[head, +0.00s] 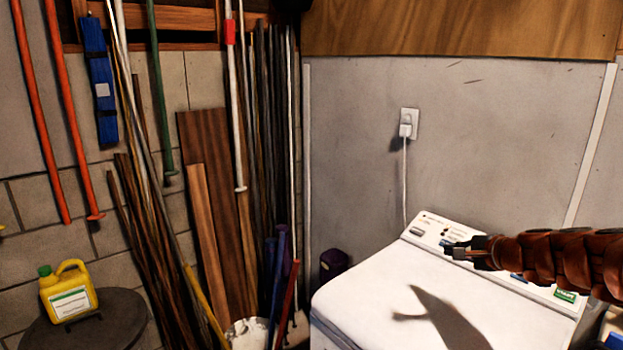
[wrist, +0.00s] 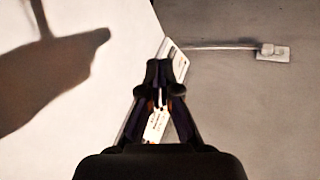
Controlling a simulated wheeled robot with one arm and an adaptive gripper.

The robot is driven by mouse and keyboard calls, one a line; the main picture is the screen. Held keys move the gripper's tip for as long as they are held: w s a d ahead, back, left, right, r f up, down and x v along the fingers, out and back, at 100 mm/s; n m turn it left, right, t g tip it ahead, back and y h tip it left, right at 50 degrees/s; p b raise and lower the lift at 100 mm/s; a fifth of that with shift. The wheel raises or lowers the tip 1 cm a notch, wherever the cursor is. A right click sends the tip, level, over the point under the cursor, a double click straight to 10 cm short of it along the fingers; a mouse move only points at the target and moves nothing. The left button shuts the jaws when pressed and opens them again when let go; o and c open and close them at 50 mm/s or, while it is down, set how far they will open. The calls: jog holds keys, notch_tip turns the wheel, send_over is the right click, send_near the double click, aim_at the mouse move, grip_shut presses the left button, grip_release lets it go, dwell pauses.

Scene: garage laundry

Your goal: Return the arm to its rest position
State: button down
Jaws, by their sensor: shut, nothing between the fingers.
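My gripper (head: 450,247) reaches in from the right edge of the head view, on my reddish-brown arm. It is above the white washing machine (head: 350,285), in front of the control panel at its back. The fingers are together with nothing held. In the wrist view the gripper (wrist: 160,68) points past the machine's edge, and its fingertips meet. The machine's white top (wrist: 100,20) fills the left of that view, with my arm's shadow on it. The gap between gripper and panel cannot be judged exactly.
A plugged-in outlet (head: 409,122) with a white cord is on the grey wall behind the machine. Long poles and boards (head: 215,215) lean in the left corner. A yellow jug (head: 68,290) stands on a dark round lid (head: 110,325). The air above the machine's left part looks free.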

jog(key=s+a+f+n+g+y, duration=0.15)
jog(key=s+a+n+g, duration=0.3)
jog(key=s+a, duration=0.55)
jog(key=s+a+f+n+g+y, duration=0.1)
jog(key=s+a+f+n+g, duration=0.2)
jog(key=s+a+n, duration=0.65)
jog(key=s+d+f+n+g+h, duration=0.1)
jog(key=s+f+g+h, duration=0.1)
jog(key=s, duration=0.9)
jog(key=s+d+f+n+g+h, duration=0.1)
jog(key=s+f+g+h, duration=0.2)
jog(key=s, duration=0.8)
jog(key=shift+s+d+f+g+h, duration=0.25)
jog(key=shift+s+f+g+h, duration=0.15)
jog(key=shift+h, duration=0.25)
jog(key=c, duration=1.9)
grip_release()
